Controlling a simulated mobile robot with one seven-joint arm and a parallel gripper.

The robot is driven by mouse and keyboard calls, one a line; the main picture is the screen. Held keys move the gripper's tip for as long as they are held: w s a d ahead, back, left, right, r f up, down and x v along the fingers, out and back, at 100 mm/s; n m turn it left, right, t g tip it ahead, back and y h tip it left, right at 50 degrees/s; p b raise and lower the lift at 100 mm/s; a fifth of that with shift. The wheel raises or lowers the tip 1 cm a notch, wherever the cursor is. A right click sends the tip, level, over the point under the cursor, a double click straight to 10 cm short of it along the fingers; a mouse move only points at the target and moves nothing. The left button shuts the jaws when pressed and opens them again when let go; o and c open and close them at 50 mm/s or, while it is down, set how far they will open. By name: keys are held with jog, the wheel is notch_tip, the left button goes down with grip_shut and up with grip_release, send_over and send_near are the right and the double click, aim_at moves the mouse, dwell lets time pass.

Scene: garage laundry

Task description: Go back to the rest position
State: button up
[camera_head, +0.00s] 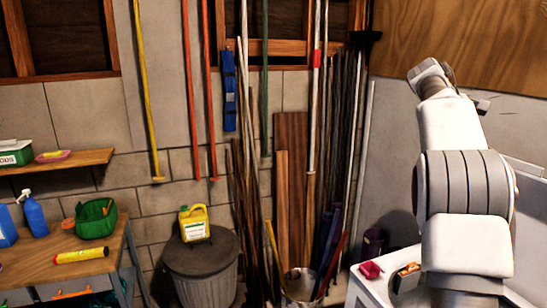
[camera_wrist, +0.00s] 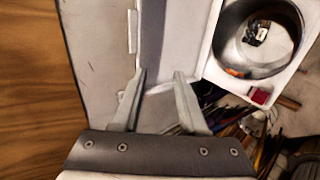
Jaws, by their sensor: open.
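My gripper (camera_wrist: 160,73) is open in the wrist view, with its two fingers apart and nothing between them. My arm is raised at the right of the head view, in front of the grey wall and the wooden panel. The gripper's fingers are not clear in the head view, as my arm mostly hides that end. In the wrist view, the gripper is seen against a pale wall and the white washing machine (camera_wrist: 212,68), apart from the objects there.
The washing machine (camera_head: 376,292) has a round opening and a small red item (camera_head: 370,270) on its rim. At left are a wooden workbench (camera_head: 40,268) and shelf (camera_head: 75,161). A yellow jug (camera_head: 194,224) stands on a lidded grey bin (camera_head: 203,255). Long poles lean at the middle.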

jog(key=s+a+f+m+t+y+b, duration=0.15)
jog(key=s+a+f+y, duration=0.3)
jog(key=s+a, duration=0.95)
jog(key=s+a+f+m+t+y+b, duration=0.15)
jog(key=s+a+f+y, duration=0.35)
jog(key=s+a, duration=0.9)
jog(key=s+a+f+m+g, duration=0.1)
jog(key=s+a+f, duration=0.5)
jog(key=s+f, duration=0.3)
jog(key=shift+s+a+f, duration=0.15)
jog(key=shift+a+f, duration=0.15)
jog(key=shift+f, duration=0.55)
jog(key=shift+d+y, duration=0.1)
jog(key=shift+y, duration=0.15)
